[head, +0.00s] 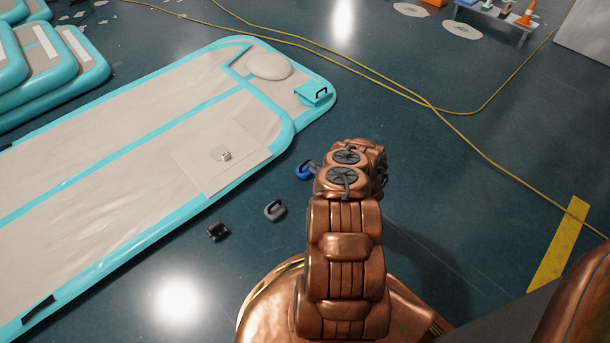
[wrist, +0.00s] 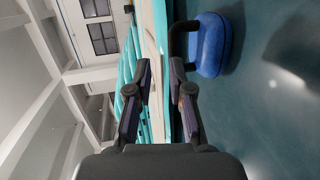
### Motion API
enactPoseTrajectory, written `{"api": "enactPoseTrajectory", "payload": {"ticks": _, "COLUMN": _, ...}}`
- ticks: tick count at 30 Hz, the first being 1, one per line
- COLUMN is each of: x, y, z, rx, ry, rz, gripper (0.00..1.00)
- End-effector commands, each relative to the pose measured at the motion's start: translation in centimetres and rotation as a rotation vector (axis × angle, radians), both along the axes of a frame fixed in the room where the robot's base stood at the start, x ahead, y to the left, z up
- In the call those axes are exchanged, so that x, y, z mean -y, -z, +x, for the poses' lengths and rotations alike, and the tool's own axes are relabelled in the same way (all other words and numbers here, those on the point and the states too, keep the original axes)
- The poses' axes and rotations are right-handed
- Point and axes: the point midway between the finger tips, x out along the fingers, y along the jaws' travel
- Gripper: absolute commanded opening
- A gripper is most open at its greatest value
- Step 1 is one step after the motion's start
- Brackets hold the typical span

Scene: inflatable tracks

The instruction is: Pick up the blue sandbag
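The blue sandbag (head: 303,171) lies on the dark floor beside the inflatable track, partly hidden by my arm in the head view. In the wrist view, which is turned sideways, the blue sandbag (wrist: 211,45) sits right of the right finger, its black handle (wrist: 176,40) facing left. The handle is just beyond that fingertip; I cannot tell whether they touch. My gripper (wrist: 160,66) is open, with nothing between its fingers. In the head view my arm hides the gripper.
A grey sandbag (head: 275,210) and a black one (head: 217,231) lie on the floor to the left. The large teal-edged inflatable track (head: 110,190) fills the left side. Yellow cables (head: 480,135) cross the floor behind. Open floor lies to the right.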

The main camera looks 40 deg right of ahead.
Motion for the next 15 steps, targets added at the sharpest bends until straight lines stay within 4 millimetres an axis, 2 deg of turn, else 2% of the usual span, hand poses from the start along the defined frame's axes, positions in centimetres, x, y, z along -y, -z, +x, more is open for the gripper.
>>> {"api": "enactPoseTrajectory", "payload": {"ticks": 1, "x": -0.1, "y": 0.9, "z": -0.6, "rx": 0.005, "ry": -0.004, "rz": -0.007, "gripper": 0.2}}
{"api": "enactPoseTrajectory", "payload": {"ticks": 5, "x": -0.3, "y": 1.6, "z": -1.2, "rx": 0.015, "ry": -0.01, "rz": -0.02, "gripper": 0.2}}
{"api": "enactPoseTrajectory", "payload": {"ticks": 15, "x": -0.1, "y": 2.1, "z": 1.3, "rx": 0.02, "ry": -0.012, "rz": -0.021, "gripper": 0.2}}
